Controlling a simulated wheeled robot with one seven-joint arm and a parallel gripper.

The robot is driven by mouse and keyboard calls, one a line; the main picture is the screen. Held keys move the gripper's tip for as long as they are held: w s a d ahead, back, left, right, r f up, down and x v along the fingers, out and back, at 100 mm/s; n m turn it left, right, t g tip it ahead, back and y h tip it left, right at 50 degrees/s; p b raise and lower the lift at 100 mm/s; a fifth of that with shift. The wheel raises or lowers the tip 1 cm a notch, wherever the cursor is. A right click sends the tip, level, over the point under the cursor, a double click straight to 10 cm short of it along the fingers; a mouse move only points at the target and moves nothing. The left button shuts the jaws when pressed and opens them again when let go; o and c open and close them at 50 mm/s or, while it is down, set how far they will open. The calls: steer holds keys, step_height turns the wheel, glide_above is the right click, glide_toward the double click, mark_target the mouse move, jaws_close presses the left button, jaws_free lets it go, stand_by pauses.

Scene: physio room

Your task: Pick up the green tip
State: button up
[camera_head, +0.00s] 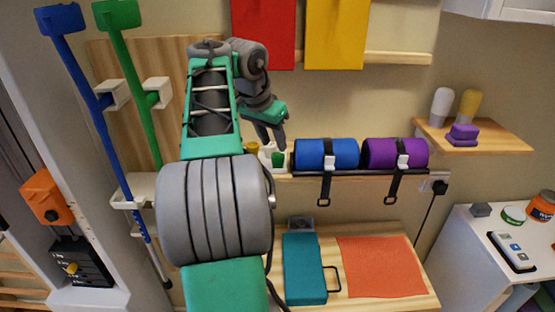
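A small green tip (278,160) is on the wall shelf, left of the blue roll. It appears to be in or beside a small white holder (266,157). My gripper (272,144) points down just above the green tip and the holder. The fingers are small in the picture. I cannot tell how far apart they are or whether they touch the tip. A yellow piece (251,147) shows left of the holder, partly hidden by my arm.
A blue roll (325,154) and a purple roll (395,154) are strapped on the shelf right of my gripper. Blue (98,105) and green (130,70) crutches stand left. A teal block (303,270) and orange mat (381,267) lie on the lower bench.

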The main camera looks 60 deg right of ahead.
mark_target(279, 154)
steer(key=b+x, duration=0.1)
steer(key=x, duration=0.4)
steer(key=shift+s+d, duration=0.1)
steer(key=shift+r, duration=0.1)
jaws_close()
